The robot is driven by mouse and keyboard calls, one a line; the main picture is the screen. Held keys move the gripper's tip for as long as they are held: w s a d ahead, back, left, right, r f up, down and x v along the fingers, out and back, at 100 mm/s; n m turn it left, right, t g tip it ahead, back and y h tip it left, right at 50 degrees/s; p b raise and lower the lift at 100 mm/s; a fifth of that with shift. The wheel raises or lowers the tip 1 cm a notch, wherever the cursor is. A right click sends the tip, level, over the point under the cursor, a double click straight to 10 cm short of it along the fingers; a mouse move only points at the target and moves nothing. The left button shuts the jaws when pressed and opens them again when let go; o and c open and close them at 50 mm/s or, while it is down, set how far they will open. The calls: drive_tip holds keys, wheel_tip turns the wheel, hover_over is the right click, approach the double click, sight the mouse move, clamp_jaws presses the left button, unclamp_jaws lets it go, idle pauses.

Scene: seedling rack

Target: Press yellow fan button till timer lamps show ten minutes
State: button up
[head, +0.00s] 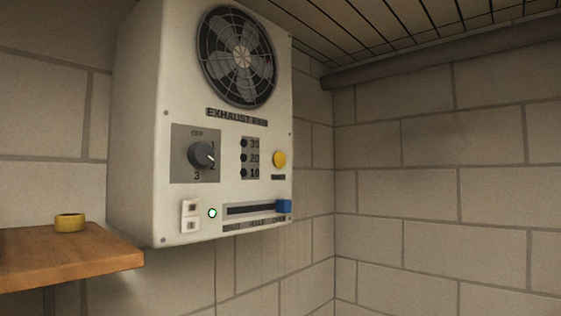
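The yellow fan button (279,160) is a round button on the right side of the white exhaust fan box (140,150), above a small dark label. Left of it is a column of timer lamps (243,158) marked 30, 20 and 10 from top to bottom. All three lamps look dark. Nothing touches the button. My gripper is not in this view.
A wooden shelf (60,262) at lower left holds a yellow tape roll (70,223).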

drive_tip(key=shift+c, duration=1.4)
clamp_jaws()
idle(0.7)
